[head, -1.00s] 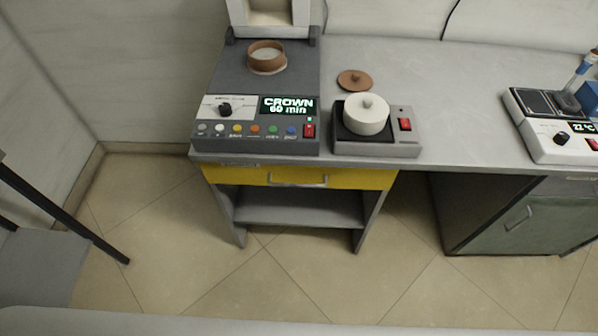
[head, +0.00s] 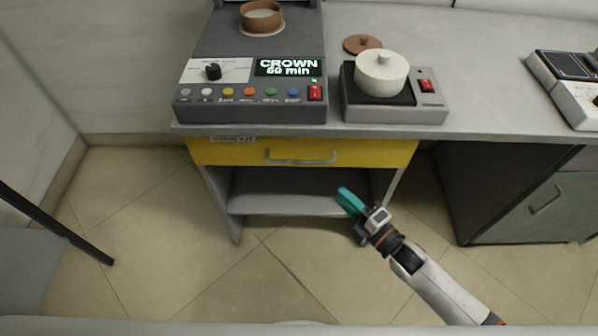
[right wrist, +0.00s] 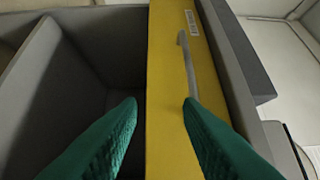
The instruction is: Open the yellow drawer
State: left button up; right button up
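The yellow drawer (head: 230,152) is a wide front under the grey worktop and looks shut. Its grey bar handle (head: 300,160) is near the middle of the front. In the right wrist view the yellow front (right wrist: 166,100) runs top to bottom, with the handle (right wrist: 187,65) upright in the picture. My right gripper (head: 350,200) has teal fingers and is below and right of the handle in the head view. In the right wrist view its fingers (right wrist: 160,108) are apart, with nothing held between them. The handle lies beyond the fingertips, close to the right one. My left gripper is not in view.
An open grey shelf (head: 285,205) is below the drawer. On the worktop (head: 480,80) stand a control box with a CROWN display (head: 250,95) and a hotplate (head: 395,112) with a white lidded pot (head: 380,74). A green-fronted cabinet (head: 530,215) stands to the right.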

aim_at(304, 161)
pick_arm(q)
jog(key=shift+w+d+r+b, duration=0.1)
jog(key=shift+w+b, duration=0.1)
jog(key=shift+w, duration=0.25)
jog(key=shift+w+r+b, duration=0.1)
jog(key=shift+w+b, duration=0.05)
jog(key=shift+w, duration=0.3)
pick_arm(e)
jog(key=w+a+r+n, duration=0.1)
jog(key=w+a, duration=0.1)
jog(key=a, duration=0.1)
jog(key=w+a+r+y, duration=0.1)
jog(key=w+a+r, duration=0.1)
jog(key=w+a, duration=0.1)
jog(key=w+a+r+n+y, duration=0.1)
jog(key=w+a, duration=0.1)
jog(key=a, duration=0.2)
jog(key=shift+w+a+r+n, duration=0.2)
jog(key=shift+w+r+n, duration=0.1)
jog(key=shift+r, duration=0.1)
grip_shut()
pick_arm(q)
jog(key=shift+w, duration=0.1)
